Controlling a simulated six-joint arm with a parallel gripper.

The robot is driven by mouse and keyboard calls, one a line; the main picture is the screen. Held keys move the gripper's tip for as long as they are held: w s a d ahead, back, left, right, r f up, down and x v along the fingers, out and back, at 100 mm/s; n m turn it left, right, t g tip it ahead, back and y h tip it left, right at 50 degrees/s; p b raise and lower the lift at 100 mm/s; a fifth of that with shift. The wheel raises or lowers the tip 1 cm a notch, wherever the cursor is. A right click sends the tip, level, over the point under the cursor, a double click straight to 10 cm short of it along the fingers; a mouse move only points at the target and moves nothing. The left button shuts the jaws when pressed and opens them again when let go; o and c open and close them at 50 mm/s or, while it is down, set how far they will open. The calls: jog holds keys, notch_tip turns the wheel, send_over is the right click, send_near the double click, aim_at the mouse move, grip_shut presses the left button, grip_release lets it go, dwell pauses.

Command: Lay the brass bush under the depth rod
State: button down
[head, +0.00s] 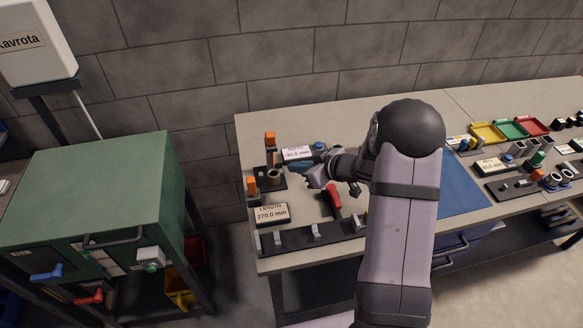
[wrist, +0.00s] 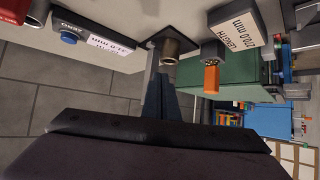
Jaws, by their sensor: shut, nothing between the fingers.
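A brass-coloured hollow cylinder, which looks like the brass bush (wrist: 171,50), stands on a dark base plate in the wrist view. My gripper (head: 296,168) is shut and empty, close to the right of that base plate. Its dark fingers (wrist: 163,88) point toward the plate in the wrist view, apart from the cylinder as far as I can tell. I cannot make out the depth rod for certain in either view.
The depth display (head: 297,153) reads -91.0 mm; the length display (head: 271,213) reads 270.0 mm. An orange-topped post (wrist: 212,76) stands near the cylinder. A red-handled tool (head: 333,200) and a dark rail (head: 310,234) lie nearer the front. Coloured trays (head: 487,133) stand at right.

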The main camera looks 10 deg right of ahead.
jog(key=shift+s+r, duration=0.1)
jog(key=shift+s, duration=0.05)
jog(key=s+a+r+n+h+b, duration=0.1)
jog(key=s+a+n+h+b, duration=0.3)
jog(key=n, duration=1.1)
jog(key=s+a+r+n+h+b, duration=0.1)
jog(key=s+n+b, duration=0.5)
jog(key=n, duration=0.9)
jog(key=b, duration=0.6)
send_near(275, 180)
jog(key=f, duration=0.2)
jog(key=s+f, duration=0.1)
jog(key=f, duration=0.1)
jog(key=shift+a, duration=0.15)
jog(key=shift+w+a+r+p, duration=0.1)
jog(key=shift+w+p, duration=0.55)
jog(key=shift+w, duration=0.5)
jog(key=shift+w+a+p, duration=0.15)
jog(key=shift+w+p, duration=0.2)
jog(key=shift+w, duration=0.85)
